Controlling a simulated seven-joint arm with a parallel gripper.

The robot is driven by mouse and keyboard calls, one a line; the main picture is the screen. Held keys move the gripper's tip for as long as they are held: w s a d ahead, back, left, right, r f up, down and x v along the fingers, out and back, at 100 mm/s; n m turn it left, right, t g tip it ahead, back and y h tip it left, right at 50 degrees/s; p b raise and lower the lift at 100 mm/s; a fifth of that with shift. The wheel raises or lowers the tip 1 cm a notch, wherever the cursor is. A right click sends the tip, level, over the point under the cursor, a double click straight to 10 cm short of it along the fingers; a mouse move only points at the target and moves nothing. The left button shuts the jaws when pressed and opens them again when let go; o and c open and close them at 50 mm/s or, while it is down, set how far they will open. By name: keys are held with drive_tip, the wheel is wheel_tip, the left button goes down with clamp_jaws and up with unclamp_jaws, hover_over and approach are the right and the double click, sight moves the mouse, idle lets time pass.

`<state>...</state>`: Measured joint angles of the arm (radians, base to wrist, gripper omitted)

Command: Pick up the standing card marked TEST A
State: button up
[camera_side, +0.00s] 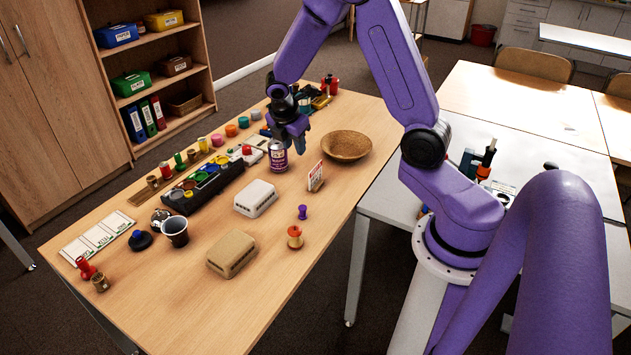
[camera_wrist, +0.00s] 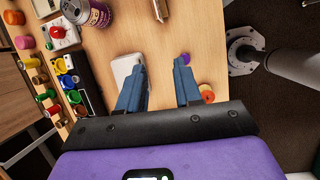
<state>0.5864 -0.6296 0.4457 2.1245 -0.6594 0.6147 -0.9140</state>
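The standing card (camera_side: 315,177) is white with red markings and stands upright against a small wooden block on the table, right of the middle. Its lettering is too small to read. In the wrist view the card (camera_wrist: 160,10) shows nearly edge-on at the top, beside its wooden block (camera_wrist: 178,17). My gripper (camera_side: 299,143) is above the table, near the can and up and left of the card in the side view. In the wrist view my gripper (camera_wrist: 161,70) has its two blue fingers wide apart with only bare table between them.
A purple can (camera_side: 278,156) stands left of the card, and a woven bowl (camera_side: 346,146) behind it. A white box (camera_side: 255,198), a purple peg (camera_side: 302,212) and an orange spool (camera_side: 295,237) stand nearer. A black tray of coloured pots (camera_side: 203,186) lies left. The front right table is clear.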

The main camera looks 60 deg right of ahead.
drive_tip(key=d+f+n, duration=0.1)
drive_tip(key=d+f, duration=0.2)
drive_tip(key=d, duration=0.3)
approach(318, 181)
drive_tip(key=shift+w+d+g, duration=0.2)
drive_tip(key=shift+w+g, duration=0.1)
drive_tip(key=shift+x, duration=3.05)
drive_tip(key=shift+w+a, duration=0.1)
drive_tip(key=shift+a, duration=0.05)
clamp_jaws()
